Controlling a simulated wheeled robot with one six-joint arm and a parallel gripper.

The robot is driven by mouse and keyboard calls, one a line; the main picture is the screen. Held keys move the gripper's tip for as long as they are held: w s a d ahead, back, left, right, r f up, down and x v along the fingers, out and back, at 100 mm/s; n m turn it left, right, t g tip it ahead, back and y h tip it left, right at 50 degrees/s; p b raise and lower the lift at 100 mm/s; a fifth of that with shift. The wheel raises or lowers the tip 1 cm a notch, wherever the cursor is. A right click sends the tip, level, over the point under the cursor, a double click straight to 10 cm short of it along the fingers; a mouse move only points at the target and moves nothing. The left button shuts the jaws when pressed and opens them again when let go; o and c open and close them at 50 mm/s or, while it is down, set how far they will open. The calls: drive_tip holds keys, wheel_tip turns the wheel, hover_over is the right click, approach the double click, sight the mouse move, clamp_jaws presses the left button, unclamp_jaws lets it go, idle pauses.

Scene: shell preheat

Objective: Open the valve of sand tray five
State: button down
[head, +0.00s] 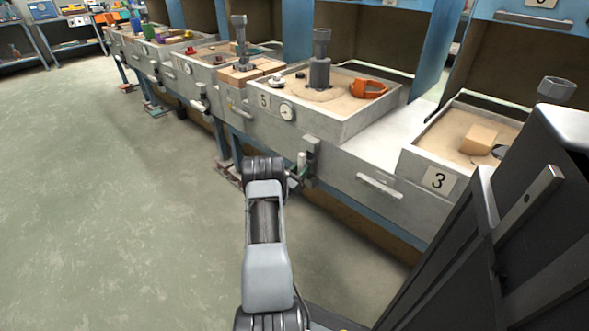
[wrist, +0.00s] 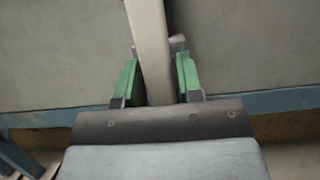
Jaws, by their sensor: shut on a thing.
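Sand tray five (head: 325,125) is a grey box of sand with a "5" label (head: 264,101) and a round dial (head: 286,111) on its front. Below its front, a pale upright valve lever (head: 302,160) shows at my gripper (head: 295,177). In the wrist view the lever (wrist: 148,35) runs as a pale bar between the green fingers of my gripper (wrist: 156,60). The fingers are shut on it. My wrist hides the lower part of the lever in the head view, so how far the valve is turned cannot be told.
Tray three (head: 415,160), with a pale block (head: 478,138), stands to the right. A drawer handle (head: 378,186) sticks out between them. The floor at left is clear.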

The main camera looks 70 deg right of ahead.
drive_tip(key=shift+d+r, duration=0.1)
drive_tip(key=shift+r, duration=0.1)
drive_tip(key=c, duration=0.9)
unclamp_jaws()
drive_tip(key=shift+f, duration=0.1)
drive_tip(key=p+v, duration=0.3)
drive_tip(key=v, duration=1)
drive_tip(key=shift+a+f, duration=0.2)
drive_tip(key=shift+a, duration=0.15)
drive_tip(key=shift+w+r, duration=0.1)
